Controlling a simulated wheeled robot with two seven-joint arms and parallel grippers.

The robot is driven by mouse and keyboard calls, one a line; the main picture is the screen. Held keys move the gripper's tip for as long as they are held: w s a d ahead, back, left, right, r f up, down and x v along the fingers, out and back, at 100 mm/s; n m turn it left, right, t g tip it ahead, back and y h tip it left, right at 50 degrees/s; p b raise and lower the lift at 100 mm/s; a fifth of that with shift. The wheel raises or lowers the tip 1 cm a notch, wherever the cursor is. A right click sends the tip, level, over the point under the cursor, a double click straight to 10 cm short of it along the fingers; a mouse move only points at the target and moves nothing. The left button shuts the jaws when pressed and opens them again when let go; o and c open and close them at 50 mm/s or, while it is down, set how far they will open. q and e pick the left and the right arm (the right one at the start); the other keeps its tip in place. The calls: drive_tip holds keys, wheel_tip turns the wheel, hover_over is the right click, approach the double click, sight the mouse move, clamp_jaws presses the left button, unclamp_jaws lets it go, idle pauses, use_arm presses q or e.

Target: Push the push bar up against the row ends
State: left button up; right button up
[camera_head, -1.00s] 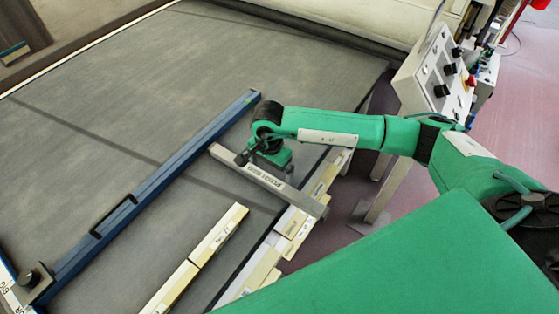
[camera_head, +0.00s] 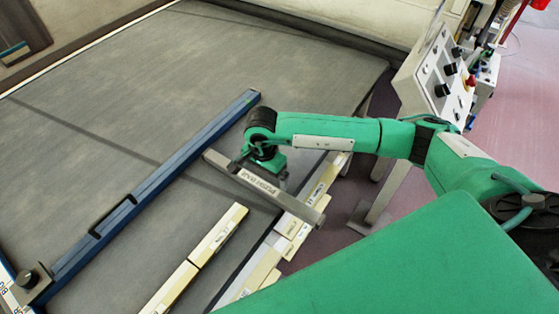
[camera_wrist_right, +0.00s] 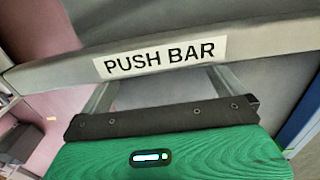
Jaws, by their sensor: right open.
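The push bar (camera_head: 300,206) is a pale grey bar with a "PUSH BAR" label. It lies slantwise over the right side of the dark belt and past its edge. A row of cream blocks (camera_head: 220,234) lies on the belt; its far end is a short gap from the bar. My right gripper (camera_head: 266,170) is at the bar's far side, partly hidden by its own wrist. In the right wrist view the bar (camera_wrist_right: 260,40) crosses in front of the two spread, open fingers (camera_wrist_right: 165,88). Whether they touch it is unclear. My left gripper is out of view.
A blue rail (camera_head: 150,190) with a handle crosses the belt (camera_head: 120,100) left of the bar. Several labelled cream blocks (camera_head: 290,224) line the belt's right edge. A control box (camera_head: 437,75) stands at the right. The belt beyond the rail is clear.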

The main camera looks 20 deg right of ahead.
sight(255, 195)
drive_tip(key=shift+s+a+b, duration=0.2)
drive_tip(key=shift+s+a, duration=0.4)
drive_tip(key=shift+a, duration=0.45)
drive_tip(key=shift+s+a+b, duration=0.25)
drive_tip(key=shift+s+a, duration=0.4)
drive_tip(key=shift+a, duration=0.35)
drive_tip(key=shift+s+a+b, duration=0.2)
drive_tip(key=shift+s+a, duration=0.4)
drive_tip(key=shift+a, duration=0.45)
drive_tip(key=shift+w+d+f, duration=0.1)
drive_tip(key=shift+d, duration=0.1)
drive_tip(key=shift+w+d+b, duration=0.2)
drive_tip(key=shift+d+b, duration=0.05)
drive_tip(key=shift+b, duration=0.15)
drive_tip(key=shift+w+d, duration=0.25)
drive_tip(key=shift+d, duration=0.2)
drive_tip(key=shift+r, duration=0.2)
wheel_tip(255, 195, up, 9)
drive_tip(key=p, duration=0.3)
drive_tip(key=shift+f, duration=0.15)
